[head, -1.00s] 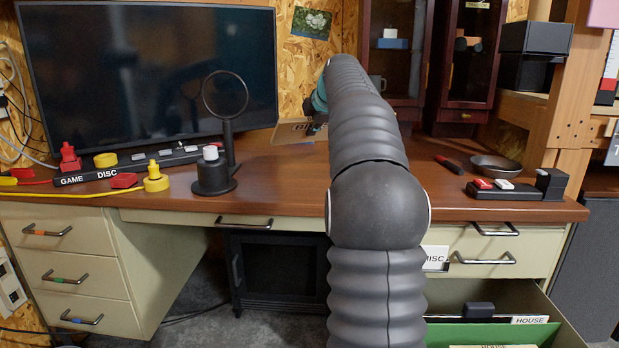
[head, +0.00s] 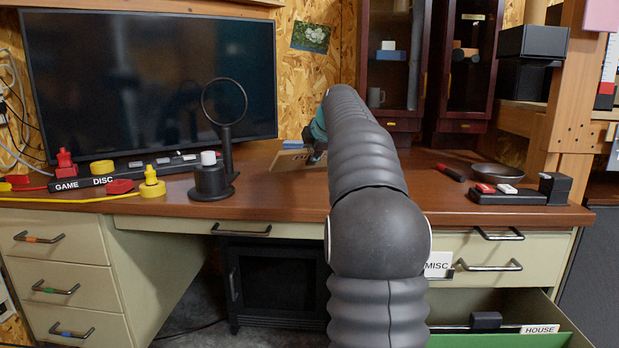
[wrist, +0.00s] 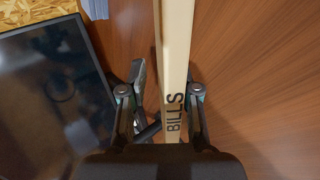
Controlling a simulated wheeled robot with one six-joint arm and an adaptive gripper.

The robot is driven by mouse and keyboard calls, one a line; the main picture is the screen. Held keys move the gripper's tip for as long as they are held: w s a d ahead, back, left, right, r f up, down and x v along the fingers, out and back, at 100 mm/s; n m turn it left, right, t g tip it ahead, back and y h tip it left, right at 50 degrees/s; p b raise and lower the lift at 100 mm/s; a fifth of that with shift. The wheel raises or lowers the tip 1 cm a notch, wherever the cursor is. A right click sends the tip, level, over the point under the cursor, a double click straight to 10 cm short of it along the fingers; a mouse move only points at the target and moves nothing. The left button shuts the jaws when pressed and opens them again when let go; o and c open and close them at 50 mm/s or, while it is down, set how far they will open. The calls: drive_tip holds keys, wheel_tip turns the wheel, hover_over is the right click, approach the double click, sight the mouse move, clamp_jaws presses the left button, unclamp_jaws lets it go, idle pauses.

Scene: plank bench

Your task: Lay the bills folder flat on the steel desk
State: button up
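The tan bills folder (head: 291,161) is in my gripper (head: 317,150) above the far middle of the steel desk's brown top (head: 270,190). In the wrist view the folder (wrist: 173,50) stands nearly edge-on to the camera between the two fingers of my gripper (wrist: 166,78), with its BILLS label facing me. My gripper appears shut on it, though a narrow gap shows beside the left finger. The folder is tilted, not flat. My arm hides part of the desk top, and I cannot tell whether the folder's lower edge touches it.
A monitor (head: 150,85) stands behind left, with a magnifier stand (head: 225,130) and a black switch strip (head: 130,173) before it. A pan (head: 497,173) and a black block (head: 505,194) sit at right. Below, the file drawer (head: 552,310) is open. The desk's front middle looks clear.

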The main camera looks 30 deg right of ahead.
drive_tip(key=shift+r, duration=0.1)
drive_tip(key=v, duration=0.7)
drive_tip(key=shift+s+r, duration=0.25)
drive_tip(key=shift+s, duration=0.05)
wheel_tip(320, 180, up, 8)
drive_tip(key=s+p, duration=0.2)
drive_tip(key=p, duration=0.4)
drive_tip(key=shift+s+a, duration=0.15)
drive_tip(key=shift+a, duration=0.1)
drive_tip(key=shift+a, duration=0.1)
